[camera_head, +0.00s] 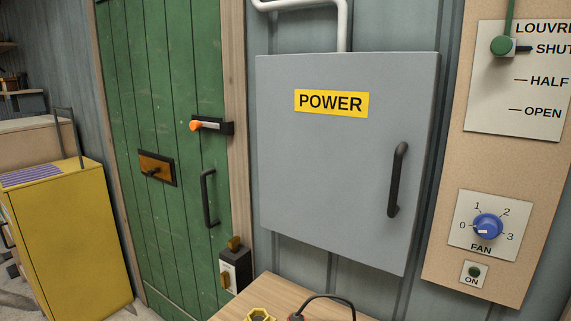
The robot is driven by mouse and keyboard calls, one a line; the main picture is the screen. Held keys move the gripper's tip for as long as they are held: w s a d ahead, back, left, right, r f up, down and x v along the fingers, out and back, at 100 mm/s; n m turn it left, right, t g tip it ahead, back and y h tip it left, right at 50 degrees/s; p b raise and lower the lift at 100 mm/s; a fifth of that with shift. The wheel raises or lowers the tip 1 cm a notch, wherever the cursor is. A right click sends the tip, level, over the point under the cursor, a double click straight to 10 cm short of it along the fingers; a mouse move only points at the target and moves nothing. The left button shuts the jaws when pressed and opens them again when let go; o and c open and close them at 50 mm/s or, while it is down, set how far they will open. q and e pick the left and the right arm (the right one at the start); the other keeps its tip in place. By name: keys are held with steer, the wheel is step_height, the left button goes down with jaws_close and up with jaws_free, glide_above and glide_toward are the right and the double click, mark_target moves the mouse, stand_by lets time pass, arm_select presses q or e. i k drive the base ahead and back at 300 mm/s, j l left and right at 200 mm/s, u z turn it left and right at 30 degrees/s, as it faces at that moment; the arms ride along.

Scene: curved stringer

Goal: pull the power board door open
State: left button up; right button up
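The power board door (330,165) is a grey panel on the wall in the middle of the head view. It carries a yellow label (331,103) reading POWER. A dark vertical bar handle (398,180) sits near its right edge. The door looks shut, and nothing inside the box shows. Neither of my grippers is in view, and nothing touches the handle.
A green plank door (170,80) stands left of the box, with a yellow cabinet (70,245) further left. A wooden table top (262,292) lies below. On the right, a panel (448,255) holds a louvre lever and blue fan knob (488,226).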

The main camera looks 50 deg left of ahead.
mark_target(343, 139)
steer(key=u, duration=1.2)
